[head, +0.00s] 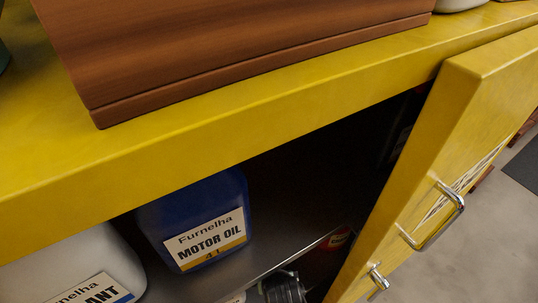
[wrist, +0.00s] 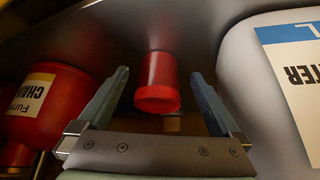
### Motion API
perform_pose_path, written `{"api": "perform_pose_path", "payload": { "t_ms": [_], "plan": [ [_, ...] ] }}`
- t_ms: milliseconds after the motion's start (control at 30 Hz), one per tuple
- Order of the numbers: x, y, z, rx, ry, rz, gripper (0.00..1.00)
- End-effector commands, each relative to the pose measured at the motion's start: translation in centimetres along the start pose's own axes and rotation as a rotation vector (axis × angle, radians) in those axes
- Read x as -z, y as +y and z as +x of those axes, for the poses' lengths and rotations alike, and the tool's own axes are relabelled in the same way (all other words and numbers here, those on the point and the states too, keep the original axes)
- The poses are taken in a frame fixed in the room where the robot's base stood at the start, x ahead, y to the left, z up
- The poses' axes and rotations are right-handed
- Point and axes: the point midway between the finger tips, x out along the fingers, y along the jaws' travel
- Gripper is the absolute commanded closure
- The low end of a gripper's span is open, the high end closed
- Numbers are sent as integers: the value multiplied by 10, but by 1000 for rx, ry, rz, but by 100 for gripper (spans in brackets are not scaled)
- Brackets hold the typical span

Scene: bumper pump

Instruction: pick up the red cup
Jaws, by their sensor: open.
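The red cup (wrist: 158,85) shows in the wrist view, a plain red cylinder between the two fingers of my gripper (wrist: 160,74). The gripper is open, with a finger on each side of the cup and a visible gap to both. In the picture the cup appears beyond the palm, towards the fingertips; I cannot tell how deep between the fingers it lies. I cannot pick out the cup in the head view, where the cabinet hides much of the lower interior.
A red labelled bottle (wrist: 45,100) is left of the gripper and a large white container (wrist: 262,85) right of it. In the head view, a blue motor oil jug (head: 195,215) stands inside the yellow cabinet (head: 230,135), whose open door (head: 430,190) is at right. A wooden box (head: 230,50) is on top.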

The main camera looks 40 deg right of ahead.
Motion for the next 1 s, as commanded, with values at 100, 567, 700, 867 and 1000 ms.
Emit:
{"api": "perform_pose_path", "payload": {
  "t_ms": [100, 567, 700, 867, 1000],
  "plan": [
    [18, 0, 11, 0, 5, 1, 0],
    [34, 0, 31, 0, 2, 0, 0],
    [34, 0, 31, 0, 2, 0, 13],
    [34, 0, 31, 0, 1, 0, 41],
    [34, 0, 31, 0, 1, 0, 67]
  ]
}}
